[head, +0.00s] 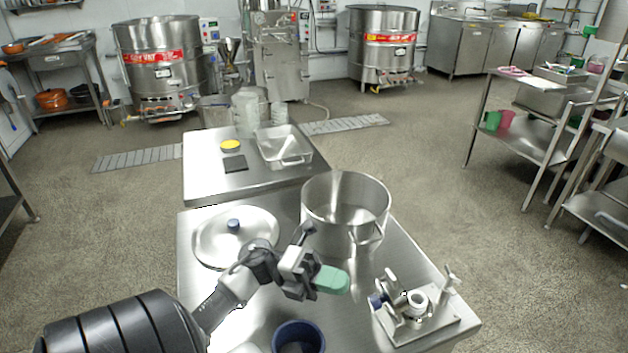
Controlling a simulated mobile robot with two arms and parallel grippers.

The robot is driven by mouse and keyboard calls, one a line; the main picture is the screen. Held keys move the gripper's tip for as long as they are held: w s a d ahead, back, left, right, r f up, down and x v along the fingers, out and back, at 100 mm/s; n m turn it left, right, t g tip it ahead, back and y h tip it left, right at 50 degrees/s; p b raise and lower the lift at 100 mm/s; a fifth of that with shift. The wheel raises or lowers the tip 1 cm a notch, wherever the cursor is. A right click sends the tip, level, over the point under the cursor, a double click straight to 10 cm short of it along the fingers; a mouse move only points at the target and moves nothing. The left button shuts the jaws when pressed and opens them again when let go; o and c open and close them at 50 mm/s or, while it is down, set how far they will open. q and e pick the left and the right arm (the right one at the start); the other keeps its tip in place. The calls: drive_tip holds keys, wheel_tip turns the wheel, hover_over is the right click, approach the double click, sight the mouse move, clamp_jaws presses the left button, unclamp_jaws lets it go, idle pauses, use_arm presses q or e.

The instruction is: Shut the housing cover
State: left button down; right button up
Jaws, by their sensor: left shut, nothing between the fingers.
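A small steel device on a flat base plate (437,326) stands at the front right of the near table. It has a round body with a pale ring (416,302), a blue knob (377,301) on its left and an upright steel part (449,282) on its right. I cannot clearly tell which part is the housing cover or how far it stands open. My right gripper is not in view.
A tall open steel pot (345,210) stands behind my gripper. A dark blue container (299,338) stands at the front edge. A steel pan (284,147) sits on the table behind.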

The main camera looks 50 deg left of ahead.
sight(390, 279)
use_arm(q)
drive_tip(key=w+d, duration=0.1)
drive_tip(key=w, duration=0.1)
drive_tip(key=w+d+r, duration=0.1)
drive_tip(key=d, duration=0.1)
drive_tip(key=shift+w+d+r+p, duration=0.2)
drive_tip(key=shift+w+p, duration=0.15)
drive_tip(key=shift+w, duration=0.05)
drive_tip(key=shift+w+d, duration=0.2)
drive_tip(key=shift+w, duration=0.15)
drive_tip(key=shift+r, duration=0.1)
